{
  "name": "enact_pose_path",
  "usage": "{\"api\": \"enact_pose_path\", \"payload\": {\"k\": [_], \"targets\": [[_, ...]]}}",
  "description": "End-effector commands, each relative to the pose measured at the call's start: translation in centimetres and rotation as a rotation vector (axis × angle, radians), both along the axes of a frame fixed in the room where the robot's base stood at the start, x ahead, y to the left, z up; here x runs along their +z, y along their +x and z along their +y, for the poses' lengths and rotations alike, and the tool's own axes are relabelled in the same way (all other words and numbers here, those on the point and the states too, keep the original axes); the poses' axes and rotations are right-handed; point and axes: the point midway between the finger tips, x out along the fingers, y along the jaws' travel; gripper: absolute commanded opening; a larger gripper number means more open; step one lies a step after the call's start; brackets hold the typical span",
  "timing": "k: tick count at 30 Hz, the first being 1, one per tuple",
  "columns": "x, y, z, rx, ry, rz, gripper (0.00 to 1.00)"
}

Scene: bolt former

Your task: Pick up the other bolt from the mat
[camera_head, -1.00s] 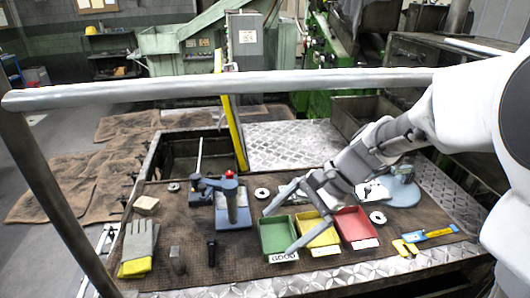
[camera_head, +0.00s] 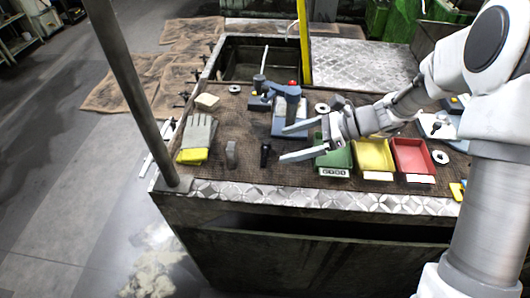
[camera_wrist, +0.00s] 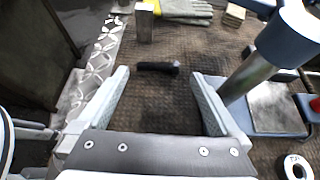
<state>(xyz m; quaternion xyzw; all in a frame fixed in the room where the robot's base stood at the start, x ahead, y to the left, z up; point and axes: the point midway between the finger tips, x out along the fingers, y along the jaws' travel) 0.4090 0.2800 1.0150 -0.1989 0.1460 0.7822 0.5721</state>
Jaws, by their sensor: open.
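The black bolt (camera_head: 265,155) is on the brown mat (camera_head: 215,180), left of the green tray. In the wrist view the bolt (camera_wrist: 157,67) shows as a dark shaft lying across the picture, its thicker end to the right. My gripper (camera_head: 285,143) is open and empty, to the right of the bolt in the head view. In the wrist view its fingers (camera_wrist: 160,74) are spread, and the bolt appears between and slightly beyond the fingertips. No contact shows. The exact height of the fingers above the mat is unclear.
A grey block (camera_head: 231,153) stands left of the bolt, with gloves (camera_head: 197,138) farther left. A blue gauge stand (camera_head: 289,115) is behind the bolt. Green (camera_head: 334,170), yellow (camera_head: 374,174) and red (camera_head: 415,175) trays sit to the right. A metal post (camera_head: 135,90) rises at the mat's left.

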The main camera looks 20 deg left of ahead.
Motion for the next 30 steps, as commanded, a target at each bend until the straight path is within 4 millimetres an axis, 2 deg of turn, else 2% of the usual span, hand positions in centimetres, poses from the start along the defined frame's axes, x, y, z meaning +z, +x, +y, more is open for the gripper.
{"api": "enact_pose_path", "payload": {"k": [7,15,24,30], "targets": [[-1.1,-0.7,1.6,0.001,-0.001,0.002,1.00],[-3.0,-1.8,4.6,0.002,-0.001,0.000,1.00],[-3.2,-1.9,4.9,0.000,-0.001,-0.002,1.00],[-3.2,-1.9,4.9,0.000,-0.001,-0.002,0.64]]}}
